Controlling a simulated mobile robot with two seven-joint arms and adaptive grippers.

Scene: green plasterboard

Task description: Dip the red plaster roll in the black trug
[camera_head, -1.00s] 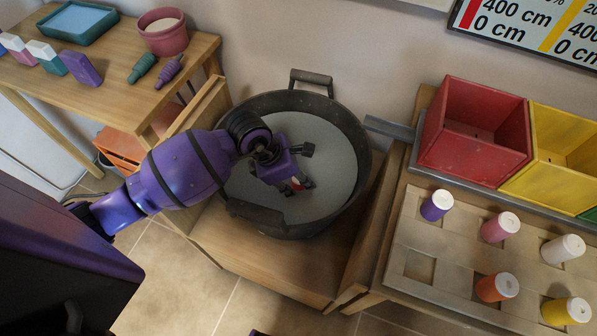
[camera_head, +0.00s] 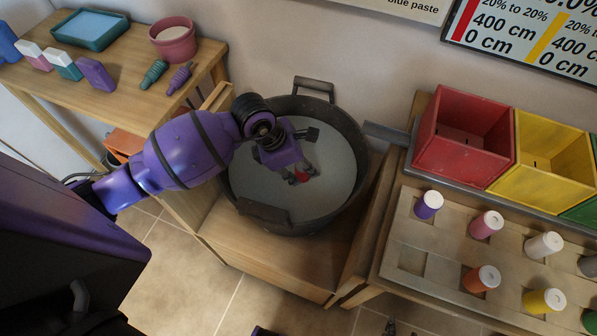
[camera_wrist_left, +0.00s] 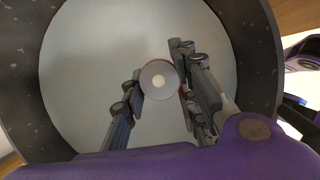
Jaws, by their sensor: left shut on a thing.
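The black trug (camera_head: 352,192) is a round tub with two handles, holding a pale grey paste (camera_head: 335,170). My left gripper (camera_head: 301,177) is inside the trug's rim, over the paste, pointing down. It is shut on the red plaster roll (camera_head: 302,176), of which only a little red shows between the fingers. In the left wrist view, the roll's round grey end with a pale centre (camera_wrist_left: 159,80) sits between the fingers against the paste. I cannot tell whether the roll touches the paste. Of my right gripper, only dark tips (camera_head: 390,328) seem to show at the bottom edge.
A rack (camera_head: 395,285) at right holds several coloured rolls with white tops and has an empty square recess. Red (camera_head: 465,140) and yellow (camera_head: 550,160) bins stand behind it. A wooden table (camera_head: 120,108) at left holds a teal tray, a pink pot and small blocks.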

